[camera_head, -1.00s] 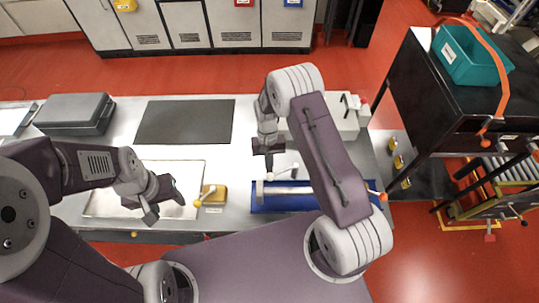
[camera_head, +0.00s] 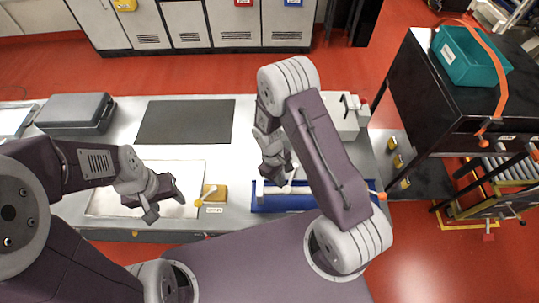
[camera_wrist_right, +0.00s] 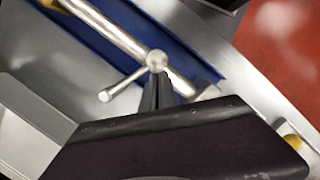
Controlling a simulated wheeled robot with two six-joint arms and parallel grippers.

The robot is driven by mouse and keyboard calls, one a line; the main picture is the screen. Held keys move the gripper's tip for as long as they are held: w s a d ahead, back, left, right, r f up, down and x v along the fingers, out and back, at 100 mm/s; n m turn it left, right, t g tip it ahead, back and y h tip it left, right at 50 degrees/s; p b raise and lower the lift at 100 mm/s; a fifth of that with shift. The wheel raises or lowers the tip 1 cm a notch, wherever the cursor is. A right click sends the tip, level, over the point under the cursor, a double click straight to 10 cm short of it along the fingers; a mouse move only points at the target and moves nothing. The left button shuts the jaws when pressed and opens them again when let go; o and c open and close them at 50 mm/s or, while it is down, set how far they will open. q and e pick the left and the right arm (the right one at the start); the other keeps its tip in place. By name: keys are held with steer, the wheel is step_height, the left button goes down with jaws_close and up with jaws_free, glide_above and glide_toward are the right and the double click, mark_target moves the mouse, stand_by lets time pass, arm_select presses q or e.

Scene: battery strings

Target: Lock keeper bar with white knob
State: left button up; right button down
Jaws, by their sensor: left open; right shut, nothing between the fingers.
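The keeper bar is a pale metal rod (camera_wrist_right: 105,27) running along a blue tray (camera_wrist_right: 185,45), seen in the right wrist view. A pale round knob (camera_wrist_right: 157,58) sits on it, with a short lever (camera_wrist_right: 125,83) slanting off to a rounded end. My right gripper (camera_wrist_right: 158,78) is shut and empty, its fingertips at the knob; whether they touch it I cannot tell. In the head view the right gripper (camera_head: 284,180) is over the blue tray (camera_head: 285,205) and hides part of the bar. My left gripper (camera_head: 165,202) is open and empty above a pale panel (camera_head: 110,203).
A yellow block (camera_head: 216,194) with a yellow-tipped handle lies between the grippers. A dark mat (camera_head: 185,121) and grey case (camera_head: 75,114) lie at the back. A pale box-like fixture (camera_head: 345,118) stands at the back right. A black cart with a teal bin (camera_head: 470,58) stands right.

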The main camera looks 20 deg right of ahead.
steer(key=shift+s+d+f+n, duration=0.15)
steer(key=shift+s+n, duration=0.15)
steer(key=shift+s, duration=0.15)
stand_by(0.3)
steer(key=b+v, duration=0.1)
steer(key=v, duration=0.8)
steer(key=shift+w+a, duration=0.25)
steer(key=shift+w, duration=0.15)
steer(key=shift+s, duration=0.15)
steer(key=shift+d+b, duration=0.1)
steer(key=shift+b, duration=0.2)
